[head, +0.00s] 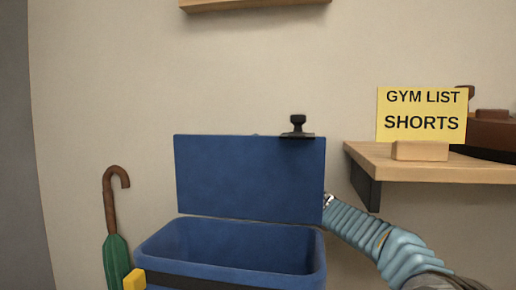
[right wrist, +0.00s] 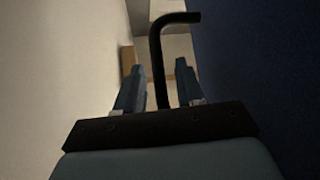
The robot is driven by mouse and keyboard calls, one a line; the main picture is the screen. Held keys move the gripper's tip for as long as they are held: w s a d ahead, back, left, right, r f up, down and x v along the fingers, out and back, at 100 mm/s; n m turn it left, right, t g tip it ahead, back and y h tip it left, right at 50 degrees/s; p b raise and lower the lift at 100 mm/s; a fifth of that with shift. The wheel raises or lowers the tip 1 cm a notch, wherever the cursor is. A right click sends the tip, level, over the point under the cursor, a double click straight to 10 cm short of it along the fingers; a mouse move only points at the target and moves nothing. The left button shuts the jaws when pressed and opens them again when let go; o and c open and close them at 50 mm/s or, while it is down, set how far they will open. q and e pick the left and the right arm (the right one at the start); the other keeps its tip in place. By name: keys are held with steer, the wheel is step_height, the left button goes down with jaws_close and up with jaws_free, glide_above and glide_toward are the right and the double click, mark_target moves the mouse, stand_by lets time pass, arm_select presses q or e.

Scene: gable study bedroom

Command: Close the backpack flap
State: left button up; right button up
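The blue backpack (head: 150,247) stands open in the head view, its lower part cut off by the frame edge. Its flap (head: 248,175) is raised upright behind the opening. A black tab with a knob (head: 297,127) sits at the flap's top edge, right of its middle. My right gripper (head: 327,200) is at the flap's right edge, largely hidden behind it. In the right wrist view its fingers (right wrist: 159,66) are apart, with the dark blue flap (right wrist: 255,65) on the right side; contact cannot be told. My left gripper is not in view.
A wooden shelf (head: 430,168) on the right holds a yellow sign (head: 421,115). A green umbrella (head: 116,255) stands left of the backpack. Another shelf (head: 255,5) is high above. The wall is close behind the flap. A black hooked rod (right wrist: 158,65) shows between my right fingers in the wrist view.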

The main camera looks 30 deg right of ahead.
jaws_close()
stand_by(0.3)
